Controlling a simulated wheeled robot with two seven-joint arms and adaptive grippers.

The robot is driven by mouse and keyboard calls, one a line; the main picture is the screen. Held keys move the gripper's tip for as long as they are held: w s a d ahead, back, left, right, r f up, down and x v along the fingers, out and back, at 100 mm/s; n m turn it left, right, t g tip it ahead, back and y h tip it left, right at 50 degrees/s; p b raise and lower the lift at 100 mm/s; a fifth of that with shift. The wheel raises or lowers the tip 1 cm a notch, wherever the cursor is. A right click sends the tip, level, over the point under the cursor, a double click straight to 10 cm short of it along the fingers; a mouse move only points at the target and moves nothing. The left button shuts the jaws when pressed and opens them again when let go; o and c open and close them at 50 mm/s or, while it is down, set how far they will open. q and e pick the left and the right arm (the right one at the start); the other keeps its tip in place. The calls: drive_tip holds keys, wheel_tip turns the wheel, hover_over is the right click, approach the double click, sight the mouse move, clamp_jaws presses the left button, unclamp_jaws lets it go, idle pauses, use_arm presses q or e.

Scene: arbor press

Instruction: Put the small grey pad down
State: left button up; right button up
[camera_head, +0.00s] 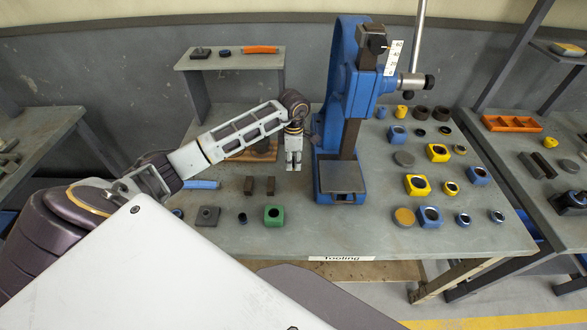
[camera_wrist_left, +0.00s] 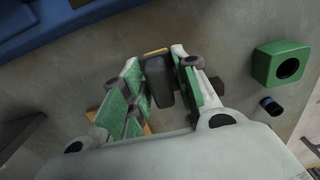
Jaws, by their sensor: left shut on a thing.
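My left gripper (camera_head: 293,165) points down over the grey table, just left of the blue arbor press (camera_head: 325,140). In the left wrist view its fingers (camera_wrist_left: 160,85) are closed on a dark grey piece (camera_wrist_left: 160,88), which I take to be the small grey pad. That piece shows narrow, with a yellow-orange strip near its far end. In the head view the held piece is hidden or too small to tell. I cannot tell how high it is above the table. My right gripper is not in view.
A wooden board (camera_head: 262,154) lies behind the arm. Two brown blocks (camera_head: 249,186), a green block (camera_head: 274,215) and a dark square plate (camera_head: 207,216) lie left of the press. Several yellow and blue blocks (camera_head: 417,185) stand right. Bare table (camera_head: 300,235) lies in front.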

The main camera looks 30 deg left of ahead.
use_arm(q)
drive_tip(key=shift+f, duration=0.2)
drive_tip(key=shift+f+p, duration=0.5)
drive_tip(key=shift+f, duration=1.8)
drive_tip(key=shift+f, duration=0.1)
drive_tip(key=o, duration=0.9)
drive_tip(key=shift+f, duration=0.1)
